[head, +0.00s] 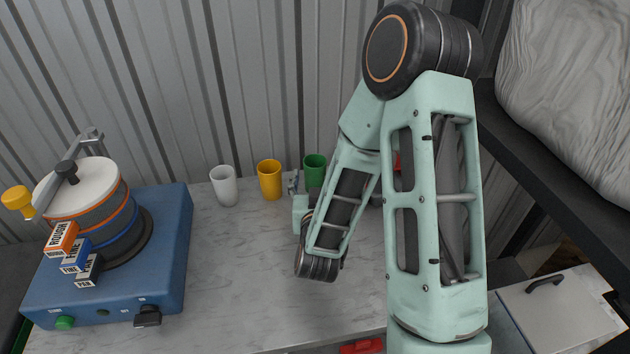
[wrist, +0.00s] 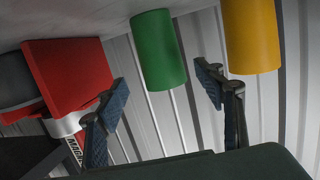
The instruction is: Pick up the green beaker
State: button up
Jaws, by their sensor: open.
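The green beaker (head: 315,170) stands at the back of the marble counter near the ribbed wall, its lower part partly behind my arm. In the wrist view, which looks upside down, the green beaker (wrist: 158,48) shows between and beyond the fingertips. My gripper (wrist: 160,93) is open and empty, one finger to each side of the beaker's line. I cannot tell whether a finger touches it. In the head view my gripper is mostly hidden by my arm.
A yellow beaker (head: 270,180) stands close left of the green one; it also shows in the wrist view (wrist: 251,38). A white beaker (head: 224,186) is farther left. A red object (wrist: 75,80) is on the other side. A blue machine (head: 165,240) fills the counter's left.

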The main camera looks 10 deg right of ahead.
jog(key=shift+p+x, duration=0.5)
jog(key=shift+x, duration=2.1)
jog(key=shift+a, duration=0.2)
jog(key=shift+c, duration=0.6)
jog(key=c, duration=1.2)
